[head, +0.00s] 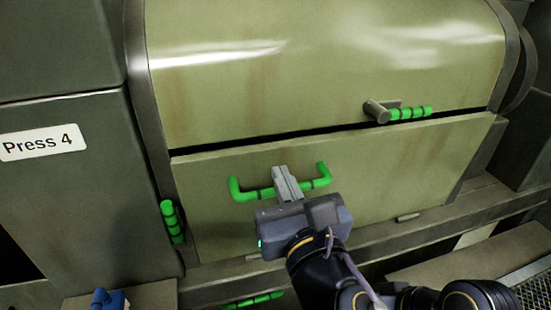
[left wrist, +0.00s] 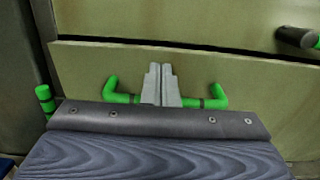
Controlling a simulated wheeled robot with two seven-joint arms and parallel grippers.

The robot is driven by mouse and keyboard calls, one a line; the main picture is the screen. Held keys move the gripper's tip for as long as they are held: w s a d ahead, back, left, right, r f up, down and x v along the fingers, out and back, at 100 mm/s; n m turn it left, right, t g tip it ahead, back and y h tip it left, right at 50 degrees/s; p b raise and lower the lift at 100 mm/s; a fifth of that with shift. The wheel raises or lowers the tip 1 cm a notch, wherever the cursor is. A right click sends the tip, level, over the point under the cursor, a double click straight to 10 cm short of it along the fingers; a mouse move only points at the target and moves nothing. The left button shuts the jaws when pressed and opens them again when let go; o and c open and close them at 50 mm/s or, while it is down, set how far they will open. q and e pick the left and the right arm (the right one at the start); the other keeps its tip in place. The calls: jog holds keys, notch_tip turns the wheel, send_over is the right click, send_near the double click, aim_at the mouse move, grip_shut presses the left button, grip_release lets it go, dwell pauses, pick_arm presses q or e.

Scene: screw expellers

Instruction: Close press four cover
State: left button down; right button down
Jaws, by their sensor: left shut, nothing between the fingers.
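The Press 4 label (head: 38,143) is on the dark housing at the left. The press has a curved upper olive panel (head: 300,70) and a flat lower olive panel (head: 400,165), with a thin dark gap between them. The lower panel carries a green U-shaped handle (head: 321,177), also in the left wrist view (left wrist: 112,90). My left gripper (head: 287,182) is shut and empty, its grey fingers in front of the middle of the handle bar. They hide that part of the bar, and I cannot tell whether they touch it. My right gripper is not in view.
A grey knob with a green grip (head: 405,112) sticks out near the upper panel's lower edge. A green grip (head: 171,222) stands left of the lower panel and another (head: 253,300) lies below it. A blue object (head: 107,299) shows at the bottom left.

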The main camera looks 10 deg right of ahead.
aim_at(269, 150)
pick_arm(q)
jog(key=shift+w+a+r+p, duration=0.1)
jog(key=shift+w+p, duration=0.05)
jog(key=shift+w, duration=0.9)
jog(key=shift+w+a+r+p, duration=0.1)
jog(key=shift+w+p, duration=0.05)
jog(key=shift+w, duration=0.85)
jog(key=w+g+p, duration=0.1)
jog(key=p, duration=0.2)
jog(key=w+g+p, duration=0.1)
jog(key=w+p, duration=0.1)
jog(key=p, duration=0.1)
jog(key=shift+w+a+r+g, duration=0.1)
jog(key=shift+a+r+g, duration=0.1)
jog(key=shift+r+g, duration=0.2)
jog(key=shift+f, duration=0.1)
